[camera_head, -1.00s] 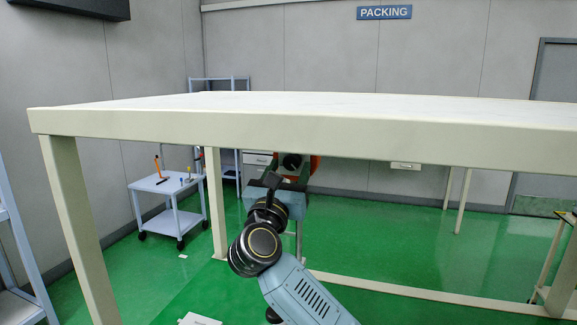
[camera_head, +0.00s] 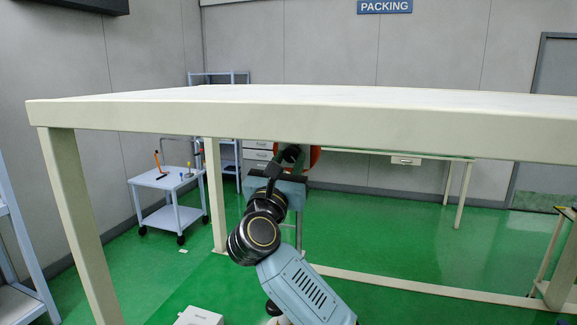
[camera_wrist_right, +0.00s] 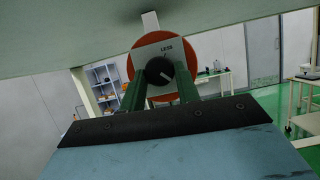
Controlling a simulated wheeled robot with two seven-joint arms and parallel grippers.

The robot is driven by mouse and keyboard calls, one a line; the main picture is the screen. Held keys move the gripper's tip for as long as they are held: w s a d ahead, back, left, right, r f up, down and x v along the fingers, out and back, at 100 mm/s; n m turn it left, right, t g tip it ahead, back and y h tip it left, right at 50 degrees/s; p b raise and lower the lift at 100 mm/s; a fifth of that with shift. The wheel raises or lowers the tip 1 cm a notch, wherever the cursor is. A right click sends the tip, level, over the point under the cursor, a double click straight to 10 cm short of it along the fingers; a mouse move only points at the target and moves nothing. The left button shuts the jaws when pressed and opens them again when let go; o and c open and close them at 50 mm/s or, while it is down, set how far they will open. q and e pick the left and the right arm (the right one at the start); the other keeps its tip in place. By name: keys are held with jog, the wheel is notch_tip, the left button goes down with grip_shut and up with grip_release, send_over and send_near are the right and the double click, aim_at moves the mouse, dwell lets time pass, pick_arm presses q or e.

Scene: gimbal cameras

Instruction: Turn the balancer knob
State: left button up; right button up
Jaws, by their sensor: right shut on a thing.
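The balancer knob (camera_wrist_right: 160,71) is round and black with a pale pointer line. It sits on a light plate marked "LESS" in front of an orange-red disc (camera_wrist_right: 183,42), in the right wrist view. My right gripper (camera_wrist_right: 161,80) has its green fingers on either side of the knob, shut on it. In the head view my right gripper (camera_head: 287,162) reaches up under the table edge, at a dark round part. A bit of the orange disc (camera_head: 314,156) shows beside it; the table edge hides the upper part. My left gripper is not in view.
A large cream table (camera_head: 300,115) spans the view, its top above my right gripper. Its legs stand left and behind. A small trolley (camera_head: 165,180) with tools stands at the left. A bench (camera_head: 400,155) stands along the back wall. The green floor between is mostly clear.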

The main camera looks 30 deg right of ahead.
jog(key=m+g+b, duration=0.1)
jog(key=m+b, duration=0.2)
jog(key=b, duration=0.1)
jog(key=m+g+h+b, duration=0.1)
jog(key=m+g+b, duration=0.1)
jog(key=m+b, duration=0.1)
jog(key=m+g+h+b, duration=0.1)
jog(key=m+g+b, duration=0.1)
jog(key=m+b, duration=0.2)
jog(key=shift+w+a+f+b, duration=0.2)
jog(key=shift+w+a+b, duration=0.1)
jog(key=shift+b, duration=0.1)
jog(key=shift+r+m+g+b, duration=0.15)
jog(key=shift+m+g+b, duration=0.25)
jog(key=shift+m+b, duration=0.45)
jog(key=shift+r+m, duration=0.1)
jog(key=shift+m, duration=0.75)
jog(key=shift+r+m+g+b, duration=0.1)
jog(key=shift+m+g+b, duration=0.4)
jog(key=shift+m+b, duration=0.1)
jog(key=o, duration=1)
jog(key=shift+r, duration=0.1)
